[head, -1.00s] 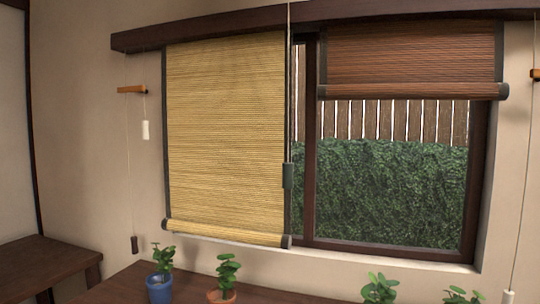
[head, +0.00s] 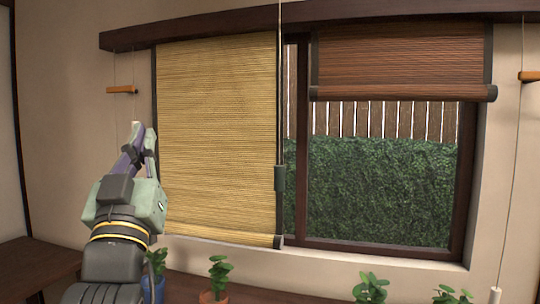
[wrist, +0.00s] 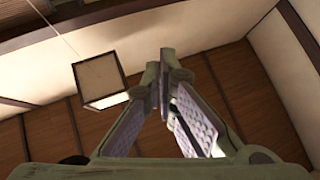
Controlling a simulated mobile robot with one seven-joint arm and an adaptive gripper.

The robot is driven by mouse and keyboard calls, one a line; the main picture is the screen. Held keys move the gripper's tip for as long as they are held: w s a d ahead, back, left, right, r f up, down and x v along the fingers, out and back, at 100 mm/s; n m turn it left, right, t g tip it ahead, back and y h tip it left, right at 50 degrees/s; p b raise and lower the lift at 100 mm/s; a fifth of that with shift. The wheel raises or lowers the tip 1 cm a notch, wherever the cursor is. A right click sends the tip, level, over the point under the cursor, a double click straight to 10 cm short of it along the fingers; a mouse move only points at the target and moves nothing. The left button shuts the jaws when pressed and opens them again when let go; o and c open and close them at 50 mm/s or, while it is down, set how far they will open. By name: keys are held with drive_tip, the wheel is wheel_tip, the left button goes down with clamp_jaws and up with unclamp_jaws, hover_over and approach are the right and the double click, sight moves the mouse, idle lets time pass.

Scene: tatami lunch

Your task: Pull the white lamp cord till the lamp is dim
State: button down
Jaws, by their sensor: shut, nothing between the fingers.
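A white cord pull (head: 135,125) hangs on a thin cord below the left wooden bracket (head: 122,90). Its top shows just above my fingertips, and the rest is hidden by them. My gripper (head: 141,142) is raised at the left of the yellow blind, fingers pointing up. In the wrist view, the fingers (wrist: 166,90) come together at their tips, shut with nothing seen held. I cannot tell whether they touch the pull. A box-shaped paper lamp (wrist: 99,78) hangs from the ceiling in the wrist view; its lower face is pale, its side duller.
A lowered yellow blind (head: 215,140) and a raised brown blind (head: 402,55) cover the window. A dark-handled cord (head: 279,178) hangs between them. Another pale pull (head: 495,294) hangs at far right. Potted plants (head: 218,272) line the surface below. The wall left of my gripper is clear.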

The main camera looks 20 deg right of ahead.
drive_tip(key=d+f+m+g+h, duration=0.2)
drive_tip(key=d+m+g+h, duration=0.1)
drive_tip(key=d, duration=0.7)
drive_tip(key=w+d+f+m+g+h, duration=0.1)
drive_tip(key=d+m+g+h, duration=0.2)
drive_tip(key=d, duration=0.6)
drive_tip(key=shift+w+d+f+g+h, duration=0.3)
drive_tip(key=shift+d+f+g+h, duration=0.1)
drive_tip(key=shift+g+h, duration=0.6)
wheel_tip(320, 180, up, 4)
drive_tip(key=p, duration=0.5)
hover_over(279, 178)
drive_tip(key=s, duration=0.2)
drive_tip(key=shift+w+a+f+p, duration=0.15)
drive_tip(key=shift+f, duration=1)
drive_tip(key=shift+w+a+f+p, duration=0.1)
drive_tip(key=shift+w+f+p, duration=0.05)
drive_tip(key=shift+f, duration=1)
drive_tip(key=shift+f, duration=0.1)
